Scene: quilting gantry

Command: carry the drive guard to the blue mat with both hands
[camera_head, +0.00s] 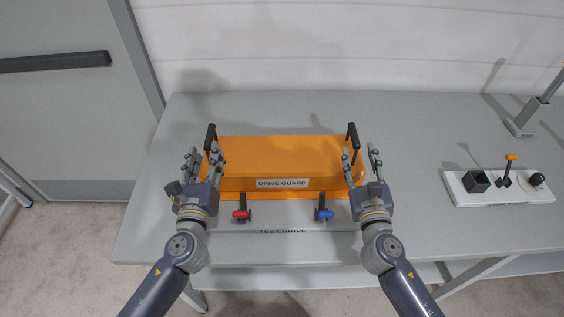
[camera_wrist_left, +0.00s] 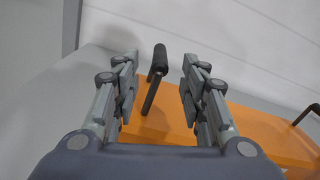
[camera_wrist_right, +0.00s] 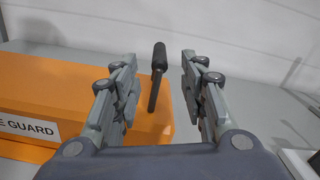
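The orange drive guard (camera_head: 280,158), labelled "DRIVE GUARD", sits on the grey table with a black handle at each end. My left gripper (camera_head: 204,158) is open near the left handle (camera_head: 211,137); in the left wrist view that handle (camera_wrist_left: 155,75) shows between the spread fingers, beyond them. My right gripper (camera_head: 360,158) is open near the right handle (camera_head: 353,136); in the right wrist view that handle (camera_wrist_right: 157,75) stands between the fingers, slightly left of centre. Neither gripper visibly holds anything. I cannot make out a blue mat in any view.
A red-knobbed part (camera_head: 242,215) and a blue-knobbed part (camera_head: 323,214) stand in front of the guard. A white board (camera_head: 500,198) with small fixtures and a grey post stand (camera_head: 522,125) are at the right. The tabletop between guard and board is clear.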

